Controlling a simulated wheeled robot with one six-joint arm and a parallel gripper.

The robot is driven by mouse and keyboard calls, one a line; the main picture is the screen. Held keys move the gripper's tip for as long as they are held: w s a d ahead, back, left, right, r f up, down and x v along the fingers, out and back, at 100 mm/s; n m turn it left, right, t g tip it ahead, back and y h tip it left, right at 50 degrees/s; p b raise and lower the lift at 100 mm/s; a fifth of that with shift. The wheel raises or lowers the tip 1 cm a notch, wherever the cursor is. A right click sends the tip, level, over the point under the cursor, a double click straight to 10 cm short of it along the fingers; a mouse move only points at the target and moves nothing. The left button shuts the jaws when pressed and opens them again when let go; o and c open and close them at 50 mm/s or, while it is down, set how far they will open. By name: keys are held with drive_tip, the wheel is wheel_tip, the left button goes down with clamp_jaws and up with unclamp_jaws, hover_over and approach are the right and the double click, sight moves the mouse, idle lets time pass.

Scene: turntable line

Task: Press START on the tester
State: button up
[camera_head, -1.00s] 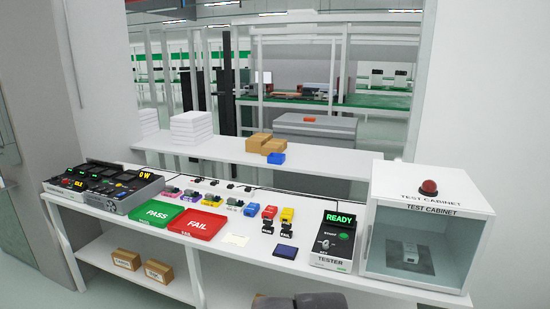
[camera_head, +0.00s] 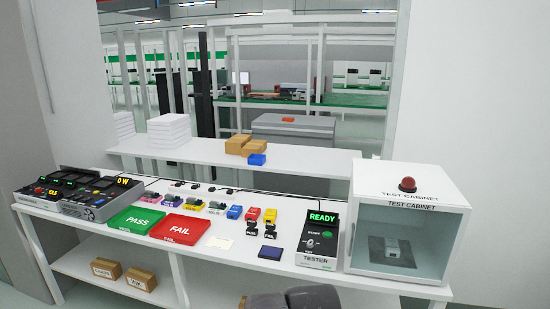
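The tester (camera_head: 305,262) is a black and white box near the right end of the white bench. Its raised display (camera_head: 322,218) reads READY in green. The green START button (camera_head: 327,234) sits on the sloped panel below the display, with a key switch (camera_head: 311,242) lower left of it. Nothing covers the button. Dark grey rounded parts of my arm show at the bottom edge, well below the tester. My gripper's fingers are not in view.
Left lie a dark blue pad (camera_head: 270,253), small connectors, and the red FAIL (camera_head: 180,229) and green PASS (camera_head: 137,219) trays.

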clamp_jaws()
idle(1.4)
